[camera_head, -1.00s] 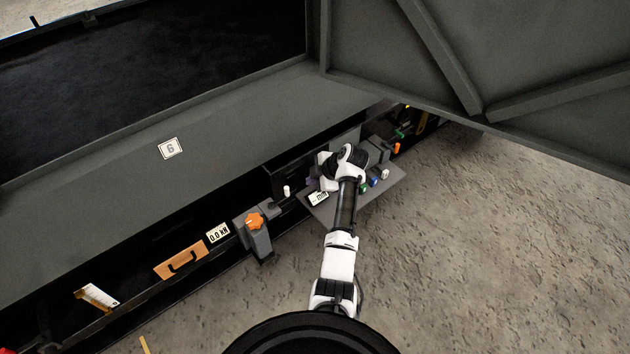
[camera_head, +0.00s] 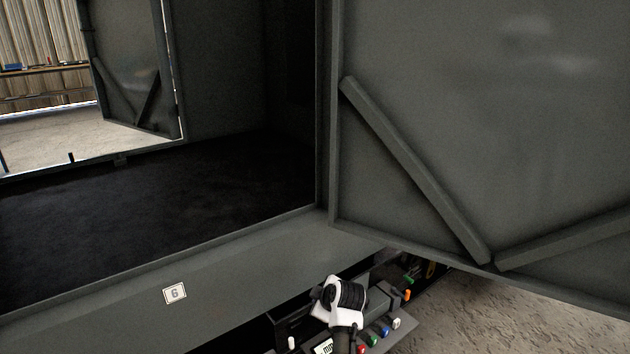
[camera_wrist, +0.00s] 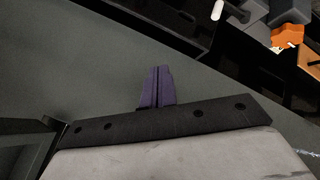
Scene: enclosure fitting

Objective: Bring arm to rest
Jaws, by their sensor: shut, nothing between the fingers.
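My arm shows at the bottom middle of the head view, as a white and black wrist part (camera_head: 340,298) in front of the enclosure's lower edge. My gripper fingers are not visible in the head view. In the wrist view my gripper (camera_wrist: 158,72) shows as two purple fingers pressed together, with nothing between them. They point over a plain grey surface (camera_wrist: 90,60) and appear apart from any object.
A large grey door (camera_head: 480,120) stands open at the right. The dark enclosure floor (camera_head: 150,200) is empty. A number plate (camera_head: 175,293) marks the front sill. Coloured knobs (camera_head: 372,338) sit near my arm. An orange knob (camera_wrist: 287,37) shows in the wrist view. Concrete floor is clear at lower right.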

